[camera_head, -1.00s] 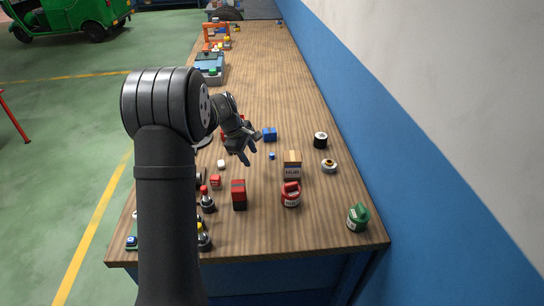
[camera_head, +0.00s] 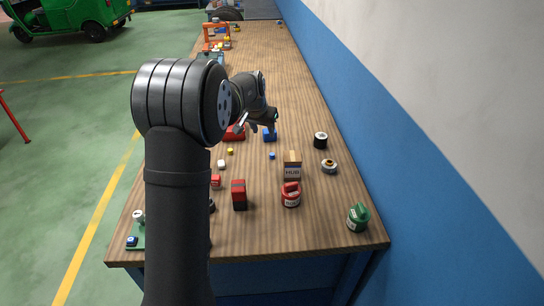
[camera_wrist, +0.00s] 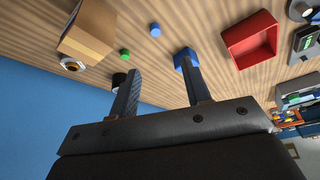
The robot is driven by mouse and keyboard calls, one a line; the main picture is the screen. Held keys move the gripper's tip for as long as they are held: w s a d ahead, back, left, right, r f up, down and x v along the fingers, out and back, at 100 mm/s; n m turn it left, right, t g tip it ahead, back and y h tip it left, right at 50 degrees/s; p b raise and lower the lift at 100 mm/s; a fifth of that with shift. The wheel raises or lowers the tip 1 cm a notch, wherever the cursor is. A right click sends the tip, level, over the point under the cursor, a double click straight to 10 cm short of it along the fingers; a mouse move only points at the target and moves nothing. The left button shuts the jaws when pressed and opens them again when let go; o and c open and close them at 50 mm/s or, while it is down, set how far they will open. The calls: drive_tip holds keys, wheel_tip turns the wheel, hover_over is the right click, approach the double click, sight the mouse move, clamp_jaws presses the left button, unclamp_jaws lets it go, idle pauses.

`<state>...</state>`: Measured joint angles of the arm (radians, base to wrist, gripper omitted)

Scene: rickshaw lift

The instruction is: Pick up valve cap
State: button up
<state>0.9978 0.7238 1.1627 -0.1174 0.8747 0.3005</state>
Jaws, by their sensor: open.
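Several small round pieces lie on the wooden bench; which one is the valve cap I cannot tell. A small blue one (camera_head: 272,156) sits just in front of a blue block; a blue one also shows in the wrist view (camera_wrist: 155,30). A small green one (camera_wrist: 125,55) shows in the wrist view, and a small yellow one (camera_head: 230,151) in the head view. My gripper (camera_head: 258,128) is open and empty above the bench near the blue block (camera_head: 270,136). In the wrist view its fingers (camera_wrist: 162,68) stand wide apart, one fingertip overlapping the blue block.
A red tray (camera_head: 235,133) is left of the blue block. The HUB box (camera_head: 292,170), a black roll (camera_head: 320,140), a metal ring (camera_head: 329,166), a red can (camera_head: 291,196) and a green can (camera_head: 358,218) stand to the right and nearer. The wall borders the right side.

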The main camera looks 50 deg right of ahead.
hover_over(271, 155)
drive_tip(key=a, duration=0.2)
wheel_tip(271, 155, down, 9)
drive_tip(key=shift+r, duration=0.1)
drive_tip(key=shift+s+x, duration=0.2)
drive_tip(key=shift+x, duration=1.15)
drive_tip(key=shift+s+x, duration=0.2)
drive_tip(key=shift+x, duration=1.1)
drive_tip(key=shift+a, duration=0.15)
drive_tip(key=c, duration=0.9)
